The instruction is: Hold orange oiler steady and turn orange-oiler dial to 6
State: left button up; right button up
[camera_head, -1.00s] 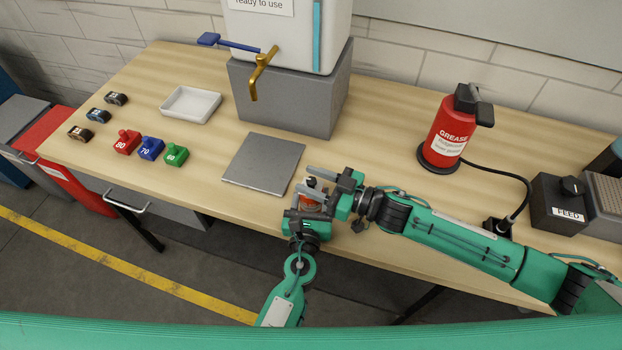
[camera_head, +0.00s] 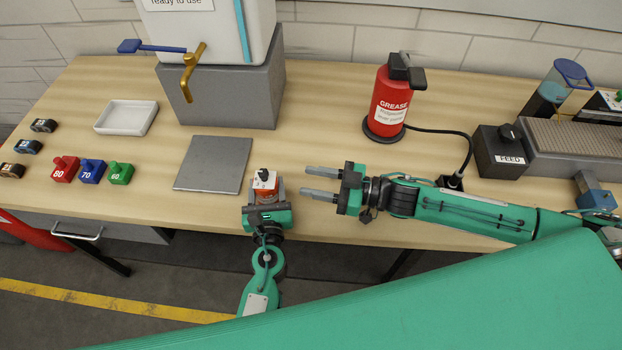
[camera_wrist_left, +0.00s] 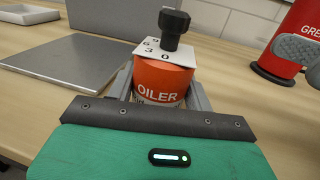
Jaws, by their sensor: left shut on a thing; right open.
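The orange oiler (camera_head: 268,192) stands upright near the table's front edge, with a white dial plate and a black knob on top. In the left wrist view the oiler (camera_wrist_left: 163,80) shows its "OILER" label, and its dial (camera_wrist_left: 170,45) shows a 3 and a 0; other figures are too small or hidden to tell the setting. My left gripper (camera_head: 267,188) is shut around the oiler's body from the front. My right gripper (camera_head: 321,184) is open and empty to the right of the oiler, its fingers pointing left and apart from it.
A grey plate (camera_head: 212,165) lies left of the oiler. Coloured stamps (camera_head: 92,172) and a white tray (camera_head: 127,117) are at the left.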

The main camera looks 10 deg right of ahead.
pick_arm(q)
jog(key=o, duration=1.3)
jog(key=shift+c, duration=0.2)
